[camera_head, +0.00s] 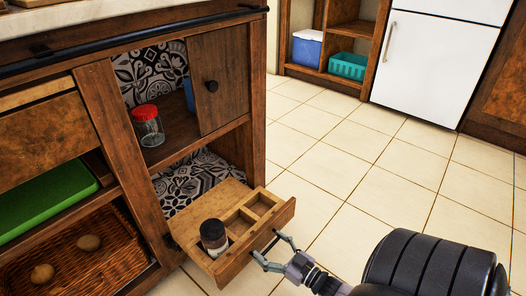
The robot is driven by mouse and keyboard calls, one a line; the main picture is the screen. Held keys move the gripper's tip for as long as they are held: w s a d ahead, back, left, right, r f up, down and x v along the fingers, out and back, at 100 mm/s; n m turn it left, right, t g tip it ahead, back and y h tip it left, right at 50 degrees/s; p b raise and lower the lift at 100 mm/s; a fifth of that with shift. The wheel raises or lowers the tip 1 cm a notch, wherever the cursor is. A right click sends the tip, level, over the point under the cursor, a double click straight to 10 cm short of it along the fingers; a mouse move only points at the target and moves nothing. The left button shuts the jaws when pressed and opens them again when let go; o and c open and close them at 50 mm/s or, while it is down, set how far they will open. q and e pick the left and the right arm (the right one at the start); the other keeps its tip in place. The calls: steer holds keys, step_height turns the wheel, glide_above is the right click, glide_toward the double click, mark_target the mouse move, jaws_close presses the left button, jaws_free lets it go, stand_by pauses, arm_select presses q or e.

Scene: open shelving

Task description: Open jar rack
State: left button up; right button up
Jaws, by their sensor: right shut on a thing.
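The jar rack (283,216) is a wooden pull-out tray with dividers, low in the wooden cabinet. It stands out well past the cabinet front. A dark-lidded jar (213,237) sits upright in its near left compartment; the other compartments that I see look empty. My right gripper (267,249) is at the outer face of the rack's front board, one finger on each side of its grip. It is shut on the rack's front, apparently at a handle, which the fingers mostly hide. My left gripper is out of view.
A red-lidded jar (147,125) stands on the shelf above, beside a wooden sliding door (219,81) with a dark knob. A green tray (45,196) and a wicker basket (85,268) are at the left. Tiled floor (330,170) is clear right of the rack, up to a white fridge (434,60).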

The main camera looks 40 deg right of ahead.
steer(key=shift+s+a, duration=0.1)
steer(key=shift+s, duration=0.05)
steer(key=o, duration=1.7)
steer(key=s, duration=0.8)
steer(key=s+d, duration=0.1)
steer(key=s, duration=0.3)
